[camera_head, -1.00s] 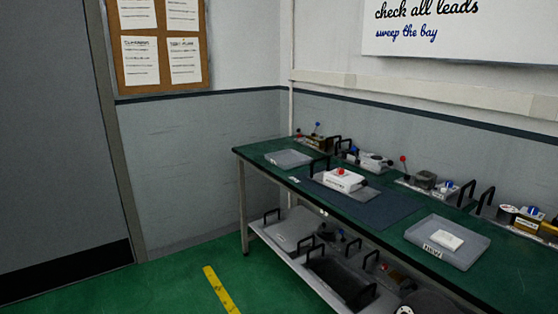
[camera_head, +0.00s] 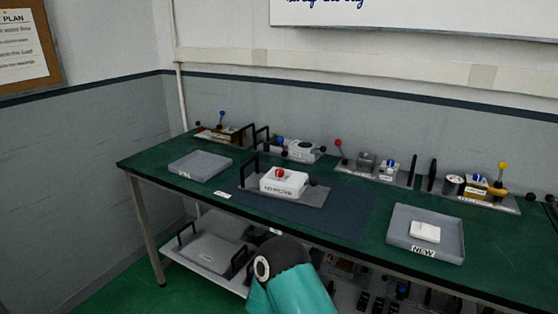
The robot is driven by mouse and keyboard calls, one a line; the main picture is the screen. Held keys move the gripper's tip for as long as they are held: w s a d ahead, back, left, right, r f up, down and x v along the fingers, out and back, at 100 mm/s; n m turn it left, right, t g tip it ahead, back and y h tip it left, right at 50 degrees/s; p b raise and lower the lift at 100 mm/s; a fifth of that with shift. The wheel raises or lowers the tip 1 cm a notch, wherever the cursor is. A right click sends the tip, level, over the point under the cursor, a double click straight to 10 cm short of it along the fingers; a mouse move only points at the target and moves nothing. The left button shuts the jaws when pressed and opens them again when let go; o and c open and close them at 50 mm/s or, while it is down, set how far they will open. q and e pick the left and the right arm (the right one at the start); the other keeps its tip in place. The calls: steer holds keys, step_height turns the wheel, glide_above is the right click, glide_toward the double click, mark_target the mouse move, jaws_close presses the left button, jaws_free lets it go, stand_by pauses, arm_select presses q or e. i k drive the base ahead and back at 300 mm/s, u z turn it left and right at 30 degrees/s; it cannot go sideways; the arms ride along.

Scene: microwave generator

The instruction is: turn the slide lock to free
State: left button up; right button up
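I cannot make out the slide lock for certain at this distance. A white box-shaped unit (camera_head: 284,181) with a red knob on top and a label on its front sits on a grey plate with a black handle, on the dark blue mat (camera_head: 345,214) on the bench. Several other devices with levers stand along the back of the bench. A teal arm link of mine with a dark joint rises at the bottom centre and hides part of the lower shelf. Neither gripper is in view.
The green workbench (camera_head: 148,163) runs along the wall. An empty grey tray (camera_head: 200,166) is at its left. A tray labelled NEW (camera_head: 459,247) at the right holds a white block (camera_head: 425,232). The lower shelf (camera_head: 185,262) holds more plates and parts.

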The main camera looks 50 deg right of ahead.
mark_target(279, 173)
steer(key=z, duration=0.45)
steer(key=i, duration=0.9)
steer(key=z, duration=0.8)
steer(key=k, duration=0.75)
steer(key=z, duration=0.2)
steer(key=i, duration=0.8)
